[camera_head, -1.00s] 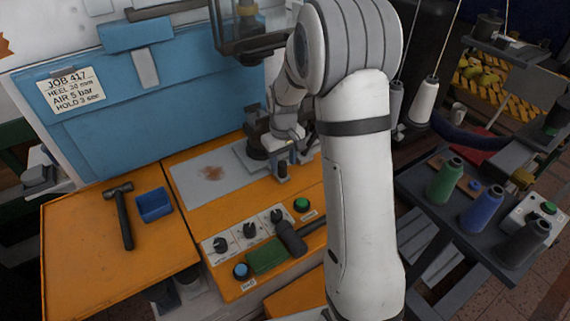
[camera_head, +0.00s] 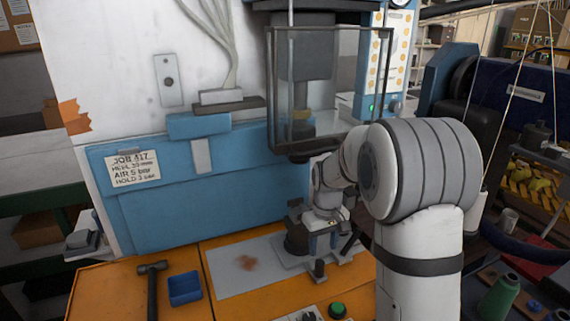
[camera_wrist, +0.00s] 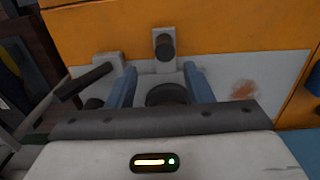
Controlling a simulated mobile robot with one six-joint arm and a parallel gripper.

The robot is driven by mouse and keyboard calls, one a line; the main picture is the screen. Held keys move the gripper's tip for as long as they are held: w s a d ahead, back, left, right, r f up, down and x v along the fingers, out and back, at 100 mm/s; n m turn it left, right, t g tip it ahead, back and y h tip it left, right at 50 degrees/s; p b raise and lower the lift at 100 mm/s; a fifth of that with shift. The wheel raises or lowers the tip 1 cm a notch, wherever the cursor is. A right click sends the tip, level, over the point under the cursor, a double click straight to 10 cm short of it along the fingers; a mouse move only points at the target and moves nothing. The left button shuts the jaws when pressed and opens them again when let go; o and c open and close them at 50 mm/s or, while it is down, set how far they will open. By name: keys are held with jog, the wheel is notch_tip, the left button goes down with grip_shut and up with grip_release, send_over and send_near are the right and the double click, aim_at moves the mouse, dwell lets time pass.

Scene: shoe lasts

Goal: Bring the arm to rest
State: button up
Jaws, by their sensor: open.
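My gripper (camera_head: 324,248) is in the head view, at the end of my white arm, low over the grey plate on the orange bench. A dark round post (camera_head: 297,238) stands just left of it. In the wrist view my gripper (camera_wrist: 163,82) has two blue fingers spread apart with nothing held between them. A dark round top (camera_wrist: 167,95) shows beyond the fingers, apart from them as far as I can tell. A short dark peg (camera_wrist: 164,46) on a grey bracket is farther out. My forearm hides part of the bench's right side.
A blue machine housing (camera_head: 220,205) stands behind the bench, with a clear guard frame (camera_head: 330,85) above my gripper. A hammer (camera_head: 152,290) and blue bin (camera_head: 185,288) lie at left. Thread cones, one green (camera_head: 498,298), stand at right. The grey plate (camera_head: 235,268) is mostly bare.

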jog(key=s+r+m+t, duration=0.1)
jog(key=s+r, duration=0.3)
jog(key=s, duration=0.8)
jog(key=s+r+m+t, duration=0.1)
jog(key=s+r, duration=0.4)
jog(key=s, duration=0.8)
jog(key=shift+s+m+t, duration=0.2)
jog(key=shift+m+t, duration=0.2)
jog(key=shift+m, duration=0.4)
jog(key=shift+a, duration=0.1)
